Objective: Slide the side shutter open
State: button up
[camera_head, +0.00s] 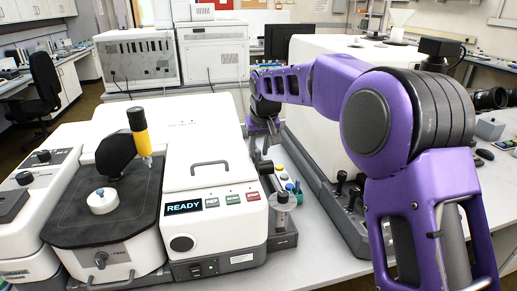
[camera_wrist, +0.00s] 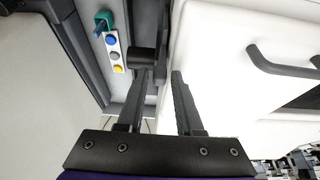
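The side shutter seems to be on the side wall of the white instrument (camera_head: 205,160), which faces the narrow gap by my arm. A dark block with an upright bar (camera_wrist: 144,58) beside that wall in the wrist view looks like its handle; I cannot tell for sure. My gripper (camera_wrist: 161,73) is open and empty, its two fingers apart. The left fingertip overlaps the lower edge of the dark block, and the right fingertip lies over the white wall. Contact cannot be told. In the head view my gripper (camera_head: 262,129) is at the instrument's right side, and the shutter is mostly hidden.
A rack with coloured caps (camera_wrist: 114,54) and a teal cup (camera_wrist: 104,20) stands in the gap. The instrument's top has a grey handle (camera_wrist: 285,65). A large white unit with a dark base (camera_head: 322,188) bounds the gap on the right.

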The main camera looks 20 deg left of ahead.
jog(key=shift+r, duration=0.1)
jog(key=p+v, duration=0.1)
jog(key=v, duration=1.6)
jog(key=shift+p, duration=0.35)
jog(key=shift+s+r, duration=0.1)
